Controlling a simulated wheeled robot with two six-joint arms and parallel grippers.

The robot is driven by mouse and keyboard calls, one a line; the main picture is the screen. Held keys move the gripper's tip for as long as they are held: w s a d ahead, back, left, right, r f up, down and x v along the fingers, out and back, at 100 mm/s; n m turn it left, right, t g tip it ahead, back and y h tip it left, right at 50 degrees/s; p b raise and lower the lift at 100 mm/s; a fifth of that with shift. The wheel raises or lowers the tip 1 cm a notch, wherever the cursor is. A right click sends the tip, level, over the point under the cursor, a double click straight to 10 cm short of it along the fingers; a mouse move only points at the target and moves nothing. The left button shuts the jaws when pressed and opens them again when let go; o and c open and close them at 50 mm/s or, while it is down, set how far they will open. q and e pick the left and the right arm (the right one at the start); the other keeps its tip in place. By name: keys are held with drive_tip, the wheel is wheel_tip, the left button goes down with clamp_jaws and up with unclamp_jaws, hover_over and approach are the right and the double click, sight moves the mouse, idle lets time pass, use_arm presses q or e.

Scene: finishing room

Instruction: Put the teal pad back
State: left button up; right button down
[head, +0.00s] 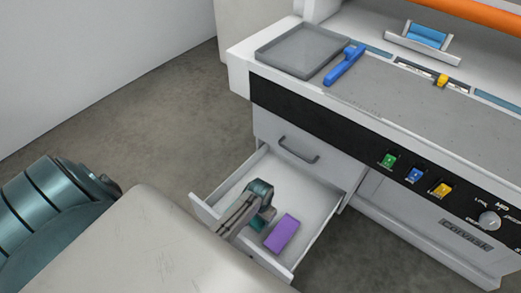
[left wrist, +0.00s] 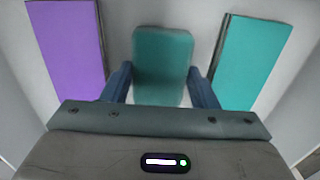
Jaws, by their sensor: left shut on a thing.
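My left gripper (head: 262,208) reaches down into the open drawer (head: 318,218). In the left wrist view its two fingers (left wrist: 160,84) are shut on a dark teal pad (left wrist: 163,52), which stands out between them. A second, brighter teal pad (left wrist: 252,60) lies to the right in that view, and a purple pad (left wrist: 70,45) lies to the left. The purple pad also shows in the head view (head: 282,234), lying in the drawer beside the gripper. My gripper hides part of the drawer floor. My right gripper is out of view.
The drawer's front wall and sides stand close around the gripper. Above it is a machine with a grey worktop, carrying a grey tray (head: 305,49), a blue tool (head: 345,65) and a blue block in a holder (head: 428,35). Coloured switches and a knob (head: 489,221) line its front.

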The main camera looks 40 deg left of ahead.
use_arm(q)
drive_tip(key=o, duration=0.9)
drive_tip(key=shift+f, duration=0.1)
drive_tip(key=shift+o, duration=0.2)
drive_tip(key=shift+r, duration=0.45)
wheel_tip(320, 180, up, 12)
drive_tip(key=p, duration=0.2)
drive_tip(key=shift+f, duration=0.25)
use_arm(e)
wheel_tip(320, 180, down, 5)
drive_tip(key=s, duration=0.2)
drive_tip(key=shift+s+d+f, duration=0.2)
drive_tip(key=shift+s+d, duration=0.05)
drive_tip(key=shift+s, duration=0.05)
